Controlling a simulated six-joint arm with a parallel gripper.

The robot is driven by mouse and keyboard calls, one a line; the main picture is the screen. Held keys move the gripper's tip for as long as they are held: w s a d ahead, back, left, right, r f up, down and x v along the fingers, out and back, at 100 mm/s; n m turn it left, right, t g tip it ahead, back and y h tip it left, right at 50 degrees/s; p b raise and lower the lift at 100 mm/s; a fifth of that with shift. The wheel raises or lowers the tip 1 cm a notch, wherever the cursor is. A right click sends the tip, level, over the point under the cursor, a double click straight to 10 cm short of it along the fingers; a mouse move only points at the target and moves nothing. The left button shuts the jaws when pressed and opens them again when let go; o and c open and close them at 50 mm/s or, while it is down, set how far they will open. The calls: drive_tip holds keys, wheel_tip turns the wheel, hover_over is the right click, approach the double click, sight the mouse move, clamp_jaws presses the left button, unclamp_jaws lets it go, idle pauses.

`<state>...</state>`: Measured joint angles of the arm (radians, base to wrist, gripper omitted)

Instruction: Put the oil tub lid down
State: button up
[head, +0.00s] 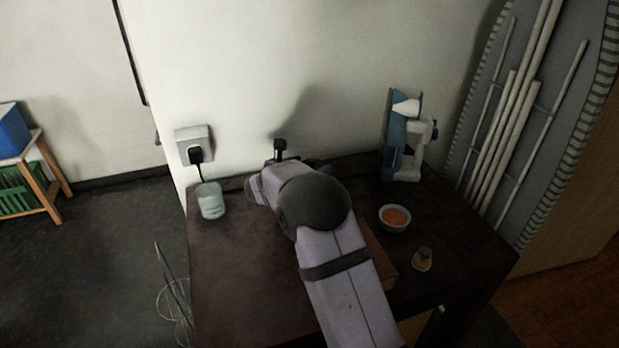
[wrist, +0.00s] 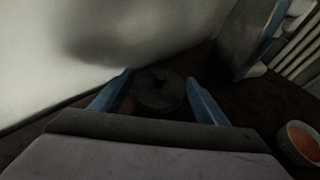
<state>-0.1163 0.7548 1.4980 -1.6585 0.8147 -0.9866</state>
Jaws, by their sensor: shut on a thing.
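In the wrist view, a dark round lid (wrist: 158,88) with a small knob lies between the two blue fingers of my gripper (wrist: 160,92). My gripper is shut on this lid. I cannot tell whether the lid touches the tabletop or anything under it. The dark tabletop (head: 235,270) shows around the arm.
A bowl with orange contents (head: 395,217) and a small jar (head: 422,260) are on the right. A blue and white appliance (head: 401,140) stands at the back right, near the wall.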

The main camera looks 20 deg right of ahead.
drive_tip(key=shift+f, duration=1.85)
drive_tip(key=shift+f+b, duration=0.1)
drive_tip(key=shift+b, duration=0.25)
drive_tip(key=shift+f, duration=0.1)
drive_tip(key=o, duration=0.8)
drive_tip(key=shift+o, duration=0.2)
drive_tip(key=shift+r, duration=0.3)
drive_tip(key=v, duration=1.2)
